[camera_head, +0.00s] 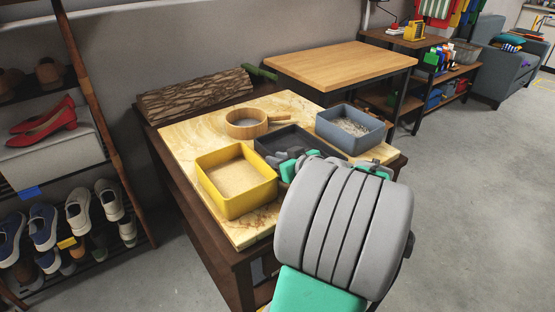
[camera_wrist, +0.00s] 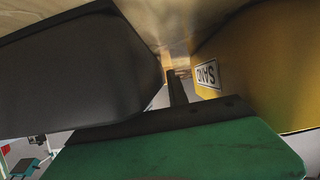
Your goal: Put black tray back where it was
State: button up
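The black tray (camera_head: 274,142) sits on the pale board between the yellow tray and the blue-grey tray in the head view. My gripper (camera_head: 290,164) is at its near side and, with my arm, hides much of it. In the wrist view, the black tray (camera_wrist: 75,70) fills the left side, close to the camera. A green and dark part of my gripper (camera_wrist: 180,145) spans the bottom of that view. I cannot tell whether the fingers are open or closed on the tray's wall.
A yellow tray (camera_head: 237,180) of sand stands close left of my gripper; its label shows in the wrist view (camera_wrist: 208,75). A blue-grey tray (camera_head: 350,128) stands right. Behind are a wooden round vessel (camera_head: 246,123) and a log (camera_head: 195,95). The pale board (camera_head: 190,130) has bare room at back left.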

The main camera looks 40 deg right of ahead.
jog(key=shift+o, duration=0.7)
jog(key=shift+r, duration=0.1)
jog(key=shift+s+r, duration=0.15)
jog(key=shift+r, duration=0.05)
jog(key=p+v, duration=0.2)
jog(key=v, duration=0.9)
jog(key=shift+s, duration=0.35)
